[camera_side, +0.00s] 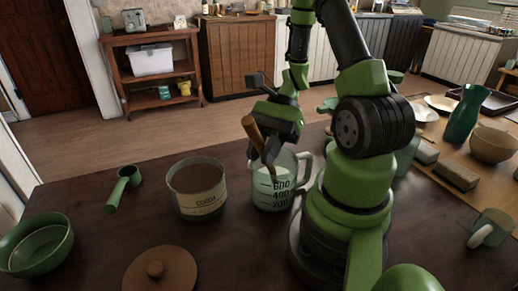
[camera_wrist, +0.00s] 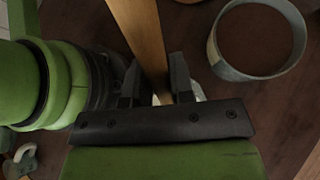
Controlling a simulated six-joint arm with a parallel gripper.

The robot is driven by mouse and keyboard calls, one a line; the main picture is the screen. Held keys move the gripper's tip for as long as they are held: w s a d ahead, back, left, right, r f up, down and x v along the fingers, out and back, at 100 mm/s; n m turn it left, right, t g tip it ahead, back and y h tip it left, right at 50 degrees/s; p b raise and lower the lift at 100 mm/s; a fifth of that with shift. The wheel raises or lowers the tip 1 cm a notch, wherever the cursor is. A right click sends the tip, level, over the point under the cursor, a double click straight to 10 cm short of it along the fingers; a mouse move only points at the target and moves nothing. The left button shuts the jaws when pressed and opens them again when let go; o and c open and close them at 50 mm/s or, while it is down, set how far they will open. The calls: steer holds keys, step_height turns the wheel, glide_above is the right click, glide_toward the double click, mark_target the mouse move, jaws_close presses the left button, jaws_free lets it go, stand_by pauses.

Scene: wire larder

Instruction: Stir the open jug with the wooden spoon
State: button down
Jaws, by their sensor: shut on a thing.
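The open jug (camera_side: 272,196) is clear glass with dark measuring marks and a handle on its right. It stands on the dark table. My gripper (camera_side: 264,150) is just above the jug's rim and shut on the wooden spoon (camera_side: 252,130). The spoon is tilted, its upper end rising to the left and its lower end at or inside the jug mouth. In the wrist view the spoon (camera_wrist: 146,40) runs between both fingers of my gripper (camera_wrist: 158,85). The jug is mostly hidden there behind the gripper, and the spoon's lower tip is hard to make out.
A cocoa tin (camera_side: 198,190), open and full of brown powder, stands close left of the jug. A green scoop (camera_side: 124,186), a green bowl (camera_side: 36,246) and a round wooden lid (camera_side: 160,271) lie further left.

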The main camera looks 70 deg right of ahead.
step_height(320, 180, up, 5)
steer(key=shift+f, duration=0.1)
steer(key=shift+w+d, duration=0.2)
steer(key=shift+w, duration=0.1)
steer(key=shift+w+d+f, duration=0.1)
steer(key=shift+f, duration=0.1)
step_height(320, 180, down, 4)
steer(key=shift+f, duration=0.1)
steer(key=shift+r, duration=0.3)
step_height(320, 180, up, 18)
stand_by(0.5)
stand_by(0.5)
steer(key=shift+w+d+r+m+y, duration=0.15)
steer(key=shift+d+r+y, duration=0.1)
steer(key=shift+d+y, duration=0.7)
steer(key=shift+d+r+m+y, duration=0.15)
steer(key=shift+d+r+y, duration=0.1)
steer(key=shift+d+y, duration=0.65)
stand_by(0.3)
